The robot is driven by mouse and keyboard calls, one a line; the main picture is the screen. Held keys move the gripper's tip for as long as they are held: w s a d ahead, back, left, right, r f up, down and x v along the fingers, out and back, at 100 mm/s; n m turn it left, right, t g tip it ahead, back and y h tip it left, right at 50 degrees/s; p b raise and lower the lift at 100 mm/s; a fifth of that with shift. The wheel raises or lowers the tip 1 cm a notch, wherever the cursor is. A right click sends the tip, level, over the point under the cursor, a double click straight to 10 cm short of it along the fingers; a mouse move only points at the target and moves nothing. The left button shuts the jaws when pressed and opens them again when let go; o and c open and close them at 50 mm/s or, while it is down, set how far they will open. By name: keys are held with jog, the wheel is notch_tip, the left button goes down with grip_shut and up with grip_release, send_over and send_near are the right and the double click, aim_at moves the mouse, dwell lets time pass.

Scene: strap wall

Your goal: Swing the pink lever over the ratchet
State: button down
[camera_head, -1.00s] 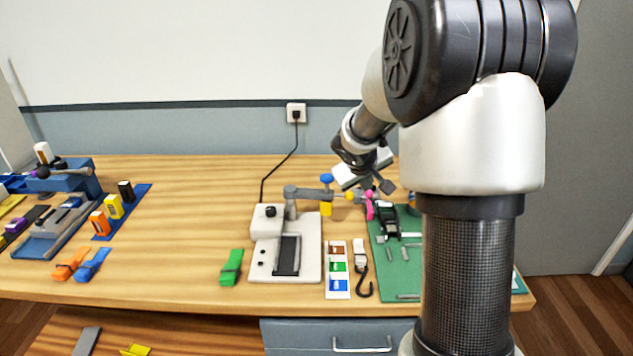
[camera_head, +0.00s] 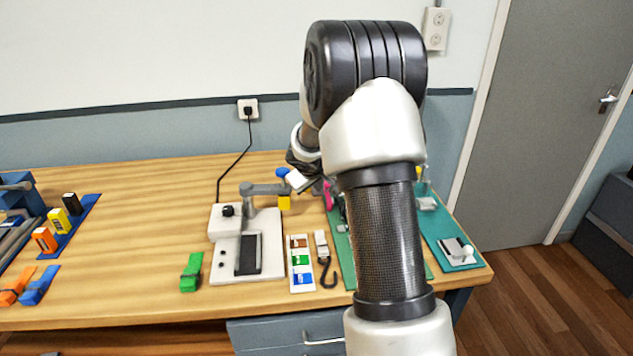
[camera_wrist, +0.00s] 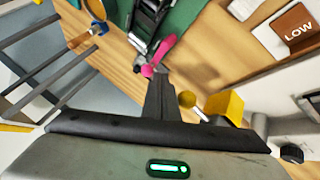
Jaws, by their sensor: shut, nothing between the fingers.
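The pink lever (camera_wrist: 160,50) shows in the wrist view, with a round pink knob at its near end, beside the black ratchet (camera_wrist: 147,18) on the green mat (camera_wrist: 188,14). My gripper (camera_wrist: 158,80) is shut and empty. Its dark fingertips lie right at the pink knob; I cannot tell whether they touch it. In the head view a bit of the pink lever (camera_head: 328,194) shows just left of my arm. My arm hides my fingertips and most of the ratchet there.
A label card (camera_head: 302,278) and a hook strap (camera_head: 325,262) lie between.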

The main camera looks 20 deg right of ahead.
jog(key=shift+x, duration=1.5)
